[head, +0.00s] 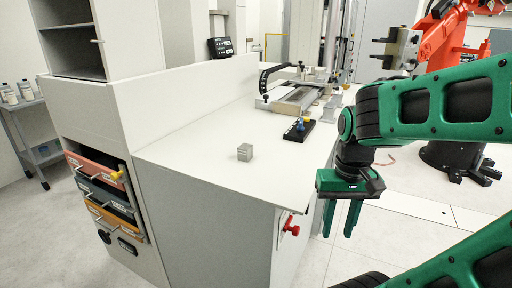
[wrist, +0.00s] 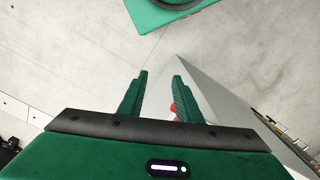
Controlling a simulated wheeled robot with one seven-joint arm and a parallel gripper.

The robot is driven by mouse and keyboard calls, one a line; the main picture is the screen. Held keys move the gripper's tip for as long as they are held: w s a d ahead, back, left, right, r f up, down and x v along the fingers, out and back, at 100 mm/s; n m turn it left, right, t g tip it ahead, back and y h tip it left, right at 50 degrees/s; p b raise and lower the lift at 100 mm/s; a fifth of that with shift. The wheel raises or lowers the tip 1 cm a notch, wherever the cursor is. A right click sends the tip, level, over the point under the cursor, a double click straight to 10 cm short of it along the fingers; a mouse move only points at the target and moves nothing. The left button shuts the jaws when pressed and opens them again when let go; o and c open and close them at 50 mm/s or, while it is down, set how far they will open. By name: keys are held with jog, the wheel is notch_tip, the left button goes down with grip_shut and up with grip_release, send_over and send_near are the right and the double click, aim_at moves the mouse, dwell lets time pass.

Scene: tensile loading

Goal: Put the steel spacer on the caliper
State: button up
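A small grey metal cube, which looks like the steel spacer (head: 245,152), sits on the white bench top, left of my gripper in the head view. My gripper (head: 353,220) hangs beyond the bench's right edge with its fingers pointing down. In the wrist view my gripper (wrist: 160,75) has its two green fingers apart, with nothing between them. I cannot clearly identify the caliper. A black curved tool (head: 272,77) at the back of the bench may be it. The spacer and that tool do not show in the wrist view.
A black block with blue and yellow pieces (head: 299,130) lies on the white bench (head: 195,155), near a metal fixture (head: 295,97). A red knob (head: 291,226) sticks out of the bench side. An orange robot arm (head: 450,45) stands at right. The bench top around the cube is clear.

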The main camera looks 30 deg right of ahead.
jog(key=shift+w+a, duration=0.15)
jog(key=shift+w, duration=0.15)
